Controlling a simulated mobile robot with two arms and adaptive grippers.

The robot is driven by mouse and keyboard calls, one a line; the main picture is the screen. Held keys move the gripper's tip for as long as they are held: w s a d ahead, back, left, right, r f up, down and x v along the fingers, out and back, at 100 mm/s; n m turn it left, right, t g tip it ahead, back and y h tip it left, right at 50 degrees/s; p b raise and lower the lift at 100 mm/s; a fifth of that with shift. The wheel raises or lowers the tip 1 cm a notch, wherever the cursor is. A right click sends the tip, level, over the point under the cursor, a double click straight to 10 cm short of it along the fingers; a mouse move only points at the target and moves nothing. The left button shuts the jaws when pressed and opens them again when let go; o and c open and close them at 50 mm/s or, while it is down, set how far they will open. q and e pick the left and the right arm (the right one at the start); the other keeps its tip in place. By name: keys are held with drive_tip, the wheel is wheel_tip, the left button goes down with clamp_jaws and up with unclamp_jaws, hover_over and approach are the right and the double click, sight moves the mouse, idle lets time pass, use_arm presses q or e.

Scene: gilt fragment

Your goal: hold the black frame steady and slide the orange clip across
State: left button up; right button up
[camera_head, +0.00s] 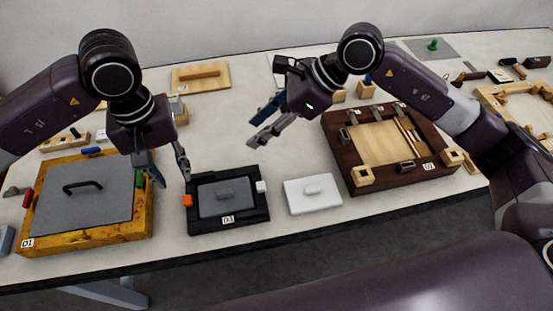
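The black frame (228,227) lies flat on the table near the front edge, labelled D3, with a grey panel (222,198) with a small handle inside it. The orange clip (187,200) sits on the frame's left side. A white clip (261,187) sits on its right side. My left gripper (173,182) is open and points down, just above and left of the frame near the orange clip; it appears empty. My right gripper (252,136) is open and empty, in the air above and behind the frame's right part.
A wooden frame with a grey plate (141,222) stands left, close to my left gripper. A dark wooden frame (349,172) stands right. The table's front edge is close.

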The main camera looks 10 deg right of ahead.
sight(186, 199)
drive_tip(key=s+d+f+n+g+h, duration=0.2)
drive_tip(key=s+f+n+h, duration=0.1)
drive_tip(key=s+f, duration=0.25)
drive_tip(key=shift+h, duration=0.3)
drive_tip(key=x, duration=0.7)
drive_tip(key=shift+s+r, duration=0.1)
drive_tip(key=shift+s, duration=0.25)
clamp_jaws()
use_arm(q)
drive_tip(key=shift+o, duration=0.6)
drive_tip(key=shift+w+r+m, duration=0.1)
drive_tip(key=shift+r+m, duration=0.3)
drive_tip(key=shift+r, duration=0.2)
drive_tip(key=shift+m, duration=0.4)
wheel_tip(186, 199, down, 11)
drive_tip(key=shift+f, duration=0.1)
use_arm(e)
drive_tip(key=shift+r, duration=0.1)
